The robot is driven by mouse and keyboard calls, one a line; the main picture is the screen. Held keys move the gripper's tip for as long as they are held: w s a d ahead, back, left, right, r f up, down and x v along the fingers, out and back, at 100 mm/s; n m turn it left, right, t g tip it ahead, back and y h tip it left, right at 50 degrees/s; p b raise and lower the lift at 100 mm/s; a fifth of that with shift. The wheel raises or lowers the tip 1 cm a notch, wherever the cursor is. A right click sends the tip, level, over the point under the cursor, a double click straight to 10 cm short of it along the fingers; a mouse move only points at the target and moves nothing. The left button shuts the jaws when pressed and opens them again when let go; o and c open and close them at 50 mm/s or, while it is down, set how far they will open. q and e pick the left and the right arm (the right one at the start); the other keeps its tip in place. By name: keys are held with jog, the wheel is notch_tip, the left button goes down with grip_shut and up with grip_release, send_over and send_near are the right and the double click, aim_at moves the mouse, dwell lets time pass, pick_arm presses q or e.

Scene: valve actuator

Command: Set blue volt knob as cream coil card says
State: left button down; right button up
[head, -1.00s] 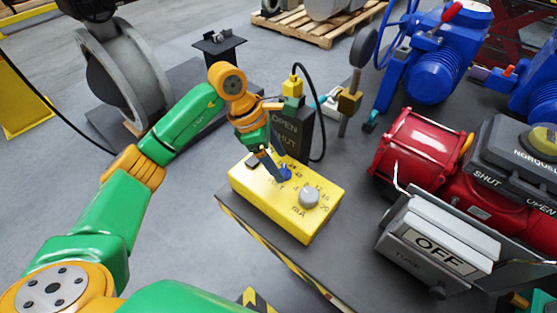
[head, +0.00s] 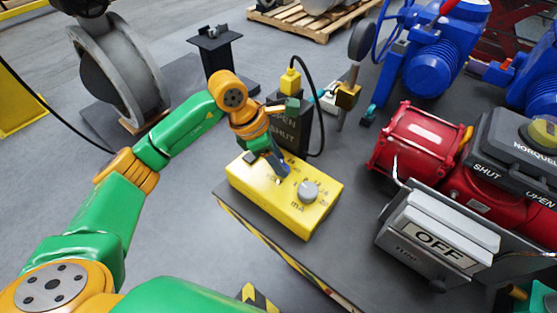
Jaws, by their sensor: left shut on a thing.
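A yellow box (head: 250,184) lies on the dark platform, with printed scale marks, "mA" lettering and a grey round knob (head: 308,192) on its top. My left gripper (head: 279,174) points down at the box top, left of the grey knob. It is shut on the blue volt knob, which its fingers mostly cover, so the knob's pointer cannot be read. No cream coil card can be made out. My right gripper does not show.
A dark post (head: 291,125) marked "OPEN" and "SHUT" stands right behind the box, with a black cable. A grey unit with an "OFF" plate (head: 440,243) and a red actuator (head: 408,140) stand to the right. Bare platform lies between.

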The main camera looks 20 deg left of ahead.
aim_at(267, 173)
pick_arm(q)
jog(key=shift+n, duration=0.3)
jog(key=shift+c, duration=1.8)
grip_release()
jog(key=b+v, duration=0.1)
jog(key=v, duration=0.6)
jog(key=shift+s, duration=0.15)
